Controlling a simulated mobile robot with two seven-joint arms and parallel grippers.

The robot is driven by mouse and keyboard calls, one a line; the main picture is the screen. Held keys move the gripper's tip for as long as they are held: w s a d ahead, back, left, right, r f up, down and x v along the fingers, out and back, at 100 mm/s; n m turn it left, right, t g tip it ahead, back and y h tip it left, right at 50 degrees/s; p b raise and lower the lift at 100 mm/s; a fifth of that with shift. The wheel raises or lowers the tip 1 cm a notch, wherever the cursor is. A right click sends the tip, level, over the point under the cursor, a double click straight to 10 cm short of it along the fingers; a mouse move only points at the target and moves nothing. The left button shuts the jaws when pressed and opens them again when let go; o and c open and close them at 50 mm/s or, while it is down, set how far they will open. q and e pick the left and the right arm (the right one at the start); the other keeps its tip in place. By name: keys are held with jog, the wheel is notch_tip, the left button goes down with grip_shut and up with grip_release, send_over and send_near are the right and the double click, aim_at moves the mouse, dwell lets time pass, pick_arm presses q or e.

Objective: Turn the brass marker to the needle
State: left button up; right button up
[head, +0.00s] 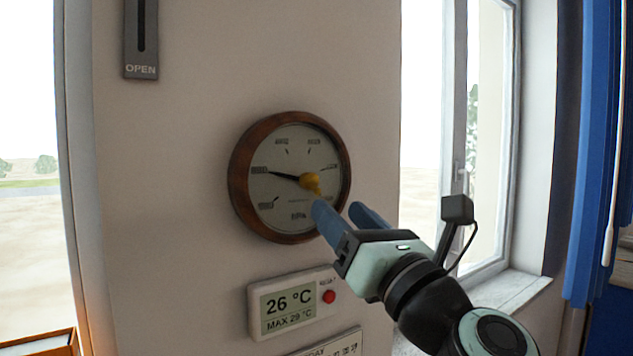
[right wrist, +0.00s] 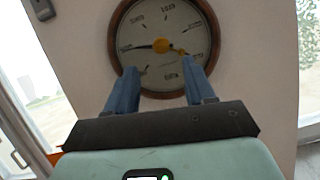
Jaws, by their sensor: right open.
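A round wood-rimmed barometer (head: 240,200) hangs on the wall, and it also fills the top of the right wrist view (right wrist: 120,30). Its black needle (head: 283,175) points left, slightly upward in the head view. The brass marker (right wrist: 177,49) has a knob at the dial centre, and its thin hand points right and slightly down in the right wrist view. In the head view the brass knob (head: 311,182) hides part of the hand. My right gripper (head: 342,206) is open, its blue fingers in front of the dial's lower edge, apart from the knob. My left gripper is not in view.
A white thermometer display (head: 290,302) with a red button is just below the barometer, close to my right gripper. A grey slotted plate marked OPEN (head: 140,40) is at upper left. A window (head: 480,130) and blue curtain (head: 590,150) are at right.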

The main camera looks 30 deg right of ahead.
aim_at(312, 184)
jog(key=p+x, duration=0.3)
jog(key=x, duration=0.4)
jog(key=shift+s, duration=0.1)
jog(key=shift+w+d+r, duration=0.1)
jog(key=shift+w+r, duration=0.15)
jog(key=shift+w, duration=0.45)
jog(key=shift+c, duration=0.3)
grip_shut()
